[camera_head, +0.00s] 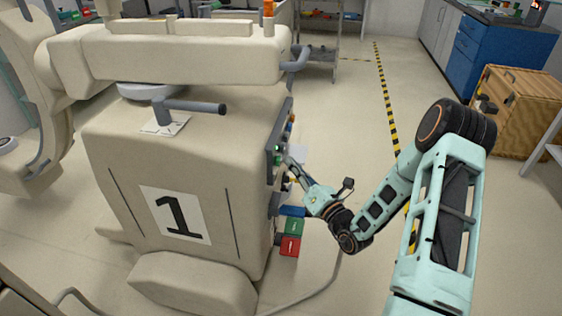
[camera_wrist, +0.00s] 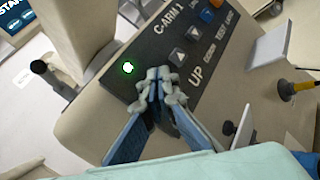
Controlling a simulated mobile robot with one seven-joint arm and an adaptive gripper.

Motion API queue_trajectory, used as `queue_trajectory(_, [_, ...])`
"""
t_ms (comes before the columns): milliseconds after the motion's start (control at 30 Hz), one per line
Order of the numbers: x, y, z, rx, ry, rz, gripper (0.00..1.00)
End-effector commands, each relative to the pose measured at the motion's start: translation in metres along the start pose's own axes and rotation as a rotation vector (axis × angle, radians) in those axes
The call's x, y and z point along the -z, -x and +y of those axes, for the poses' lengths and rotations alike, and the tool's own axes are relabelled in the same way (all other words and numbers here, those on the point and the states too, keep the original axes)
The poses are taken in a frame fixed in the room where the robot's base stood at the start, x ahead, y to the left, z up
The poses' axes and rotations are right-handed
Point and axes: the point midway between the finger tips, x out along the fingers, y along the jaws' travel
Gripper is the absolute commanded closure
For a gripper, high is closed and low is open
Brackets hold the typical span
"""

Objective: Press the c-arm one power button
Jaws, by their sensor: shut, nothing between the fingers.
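The beige c-arm cart (camera_head: 225,195) bears a large "1" sign (camera_head: 178,215). Its dark control panel (camera_head: 277,152) is on its right side. In the wrist view the panel (camera_wrist: 228,45) reads "C-ARM 1" and "UP". A round green light or button (camera_wrist: 128,67) glows at the panel's left end; I cannot tell if it is the power button. My gripper (camera_wrist: 159,74) is shut and empty, its fingertips over the panel just right of the green glow. I cannot tell whether they touch the panel. In the head view my gripper (camera_head: 291,163) reaches the panel from the right.
Grey arrow buttons (camera_wrist: 177,57) and a blue knob (camera_wrist: 207,15) sit further along the panel. A grey handle (camera_head: 195,107) sticks out on the cart's top. Red (camera_head: 290,246) and green (camera_head: 293,227) boxes are low beside the cart. Open floor lies to the right, with a wooden crate (camera_head: 515,105) beyond.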

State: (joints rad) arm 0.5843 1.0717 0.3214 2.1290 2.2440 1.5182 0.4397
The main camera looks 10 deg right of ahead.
Motion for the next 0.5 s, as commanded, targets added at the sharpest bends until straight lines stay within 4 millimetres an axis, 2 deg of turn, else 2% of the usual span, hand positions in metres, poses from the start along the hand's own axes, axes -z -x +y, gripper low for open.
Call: queue_trajectory(500, [-0.025,0.034,-0.025,0.001,0.001,-0.001,1.0])
